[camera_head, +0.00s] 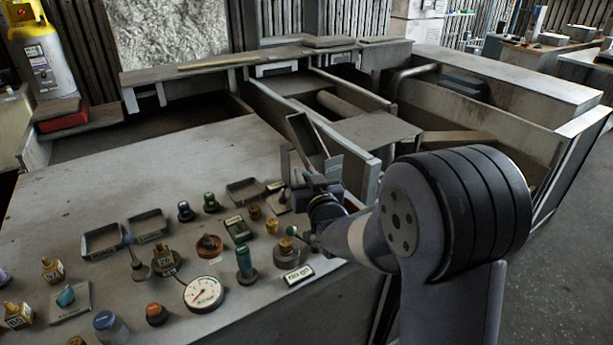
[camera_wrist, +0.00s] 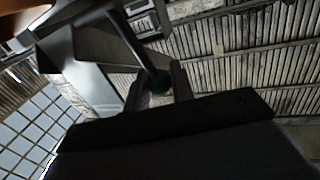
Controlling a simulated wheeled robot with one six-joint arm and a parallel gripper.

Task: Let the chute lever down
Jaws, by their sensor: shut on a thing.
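In the wrist view, a lever with a dark straight rod and a dark green ball knob (camera_wrist: 159,81) comes down from the upper left. The knob sits between the two fingers of my gripper (camera_wrist: 160,86), which are shut on it. In the head view, my gripper (camera_head: 318,184) is over the right edge of the control panel. The held lever cannot be made out clearly there, as my wrist and gripper cover that spot. I cannot read a label for it.
Behind stand open metal troughs (camera_head: 480,120). A yellow-and-grey cylinder (camera_head: 40,55) stands at the back left. Floor is clear at right.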

